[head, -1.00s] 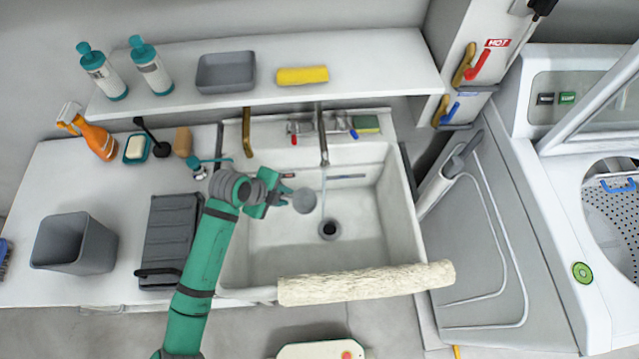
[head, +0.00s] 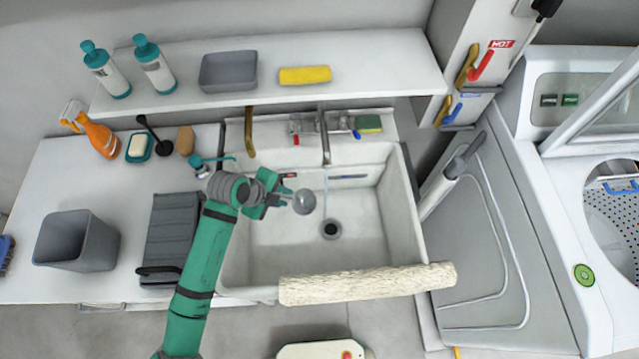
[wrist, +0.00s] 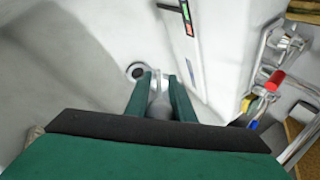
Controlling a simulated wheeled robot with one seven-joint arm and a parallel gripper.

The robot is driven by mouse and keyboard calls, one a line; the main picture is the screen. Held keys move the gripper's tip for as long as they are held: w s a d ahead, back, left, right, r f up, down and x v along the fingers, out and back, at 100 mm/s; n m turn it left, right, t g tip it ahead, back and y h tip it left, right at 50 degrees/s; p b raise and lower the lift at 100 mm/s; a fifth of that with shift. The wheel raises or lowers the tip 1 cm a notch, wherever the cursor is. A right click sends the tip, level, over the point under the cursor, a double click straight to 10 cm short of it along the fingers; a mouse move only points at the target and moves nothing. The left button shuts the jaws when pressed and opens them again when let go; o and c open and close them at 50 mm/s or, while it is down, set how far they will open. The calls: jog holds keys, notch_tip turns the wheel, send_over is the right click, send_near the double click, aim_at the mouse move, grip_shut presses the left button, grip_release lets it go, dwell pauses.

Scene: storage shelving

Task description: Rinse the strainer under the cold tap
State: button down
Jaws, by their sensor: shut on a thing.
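My gripper (head: 283,197) is shut on the small grey strainer (head: 304,203) and holds it over the left part of the white sink (head: 262,262). The strainer's round bowl is on the right, just left of a thin water stream (head: 326,190). I cannot tell whether any water touches it. The stream falls from the metal tap spout (head: 325,150) toward the drain (head: 330,229). A red tap handle (head: 295,140) is at the left and a blue one (head: 356,134) at the right. In the wrist view the strainer (wrist: 159,107) shows between the fingers, mostly hidden.
A fluffy cream roll (head: 368,284) lies along the sink's front edge. A green-yellow sponge (head: 369,123) sits at the back right. A grey ribbed rack (head: 174,235) and a bin (head: 77,241) stand on the left counter. The right side of the basin is clear.

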jog(key=shift+a, duration=0.1)
dwell(0.3)
jog(key=s+a+r, duration=0.3)
jog(key=r, duration=0.1)
jog(key=shift+s+a, duration=0.15)
jog(key=shift+a, duration=0.2)
dwell(0.8)
dwell(0.5)
